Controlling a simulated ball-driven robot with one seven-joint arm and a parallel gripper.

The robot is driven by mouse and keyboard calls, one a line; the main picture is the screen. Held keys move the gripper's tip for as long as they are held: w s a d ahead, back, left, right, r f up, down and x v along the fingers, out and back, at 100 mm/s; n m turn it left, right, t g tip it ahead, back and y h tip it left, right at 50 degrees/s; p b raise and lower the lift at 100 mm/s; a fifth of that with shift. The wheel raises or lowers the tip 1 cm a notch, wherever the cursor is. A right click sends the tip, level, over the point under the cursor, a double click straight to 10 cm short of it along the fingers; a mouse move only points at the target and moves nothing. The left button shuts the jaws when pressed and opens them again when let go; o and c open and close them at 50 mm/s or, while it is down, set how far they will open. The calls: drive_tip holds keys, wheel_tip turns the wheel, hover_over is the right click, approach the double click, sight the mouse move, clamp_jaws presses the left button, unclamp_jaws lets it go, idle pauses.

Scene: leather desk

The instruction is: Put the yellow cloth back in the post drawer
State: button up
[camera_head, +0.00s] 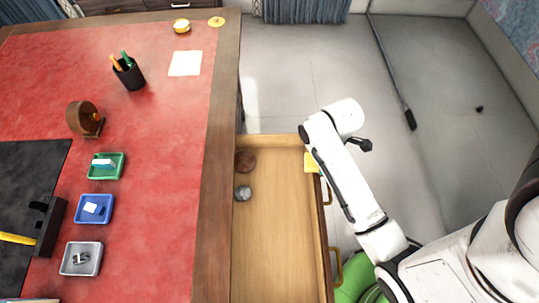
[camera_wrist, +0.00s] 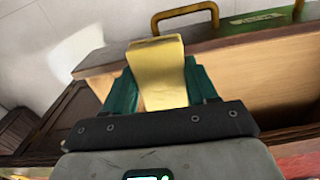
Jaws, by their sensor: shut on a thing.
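The yellow cloth (camera_head: 312,163) shows at the end of my arm, over the right side of the open drawer near its front edge. In the wrist view the cloth (camera_wrist: 157,85) is between the teal fingers of my gripper (camera_wrist: 160,72), which is shut on it. The wooden drawer (camera_head: 275,235) is pulled out from the desk's right side. In the wrist view its front panel (camera_wrist: 225,30) lies just beyond the cloth. In the head view my arm hides the fingers. I cannot tell whether the cloth touches the drawer.
A brown round thing (camera_head: 245,161) and a small grey jar-like thing (camera_head: 242,193) lie along the drawer's desk side; its middle is clear. Brass handles (camera_head: 336,266) stick out in front. The desk (camera_head: 165,150) holds small trays, a pen cup (camera_head: 130,75) and a hammer-like tool (camera_head: 48,228).

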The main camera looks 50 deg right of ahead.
drive_tip(key=shift+s+d, duration=0.25)
drive_tip(key=shift+s, duration=0.15)
drive_tip(key=shift+w+n, duration=0.2)
drive_tip(key=shift+n, duration=0.1)
drive_tip(key=w+f, duration=0.4)
drive_tip(key=w, duration=0.5)
hover_over(282, 162)
drive_tip(key=f, duration=0.5)
drive_tip(key=shift+s, duration=0.4)
drive_tip(key=shift+w+f, duration=0.35)
drive_tip(key=shift+f, duration=1.6)
drive_tip(key=shift+f, duration=0.15)
drive_tip(key=o, duration=1.1)
